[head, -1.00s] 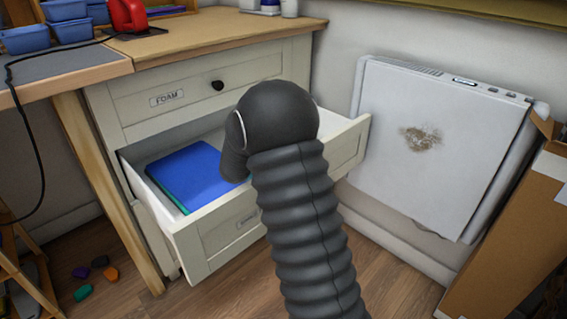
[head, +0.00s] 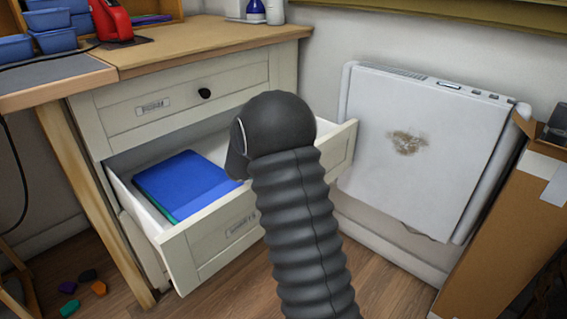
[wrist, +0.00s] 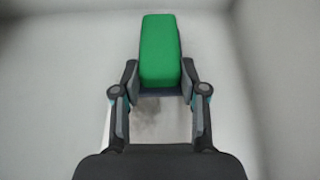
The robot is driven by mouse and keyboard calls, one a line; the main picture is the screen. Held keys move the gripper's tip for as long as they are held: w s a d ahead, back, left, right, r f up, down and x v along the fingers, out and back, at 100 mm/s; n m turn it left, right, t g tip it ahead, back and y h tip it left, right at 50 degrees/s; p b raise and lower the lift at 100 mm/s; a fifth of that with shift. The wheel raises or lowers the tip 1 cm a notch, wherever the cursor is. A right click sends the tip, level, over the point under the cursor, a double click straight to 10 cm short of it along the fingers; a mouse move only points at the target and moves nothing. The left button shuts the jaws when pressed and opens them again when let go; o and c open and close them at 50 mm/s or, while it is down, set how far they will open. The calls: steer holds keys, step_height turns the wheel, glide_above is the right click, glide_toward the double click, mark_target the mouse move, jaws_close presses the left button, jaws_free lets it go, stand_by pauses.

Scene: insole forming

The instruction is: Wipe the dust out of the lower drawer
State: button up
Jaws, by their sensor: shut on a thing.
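The lower drawer (head: 207,241) is pulled open under the worktop. Blue sheets (head: 183,184) with a green edge below lie flat in its left part. My arm hides the right part of the drawer and my gripper in the head view. In the wrist view, my gripper (wrist: 160,88) is shut on a green block (wrist: 160,50) with a dark underside. Pale surfaces of what looks like the drawer's inside (wrist: 60,95) surround it. A grey-brown dust smudge (wrist: 150,115) shows between the fingers, just behind the block. I cannot tell whether the block touches the floor.
The upper drawer (head: 185,97) is shut, with a black knob. A white panel (head: 420,150) with a brown stain is against the wall at right. A cardboard box (head: 500,230) stands at far right. Several coloured pieces (head: 85,288) lie on the floor at lower left.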

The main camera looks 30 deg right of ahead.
steer(key=shift+w+d+f, duration=0.1)
steer(key=shift+w+d, duration=0.1)
steer(key=shift+d, duration=0.4)
steer(key=shift+w+d, duration=0.15)
steer(key=shift+d, duration=0.45)
steer(key=shift+a, duration=0.1)
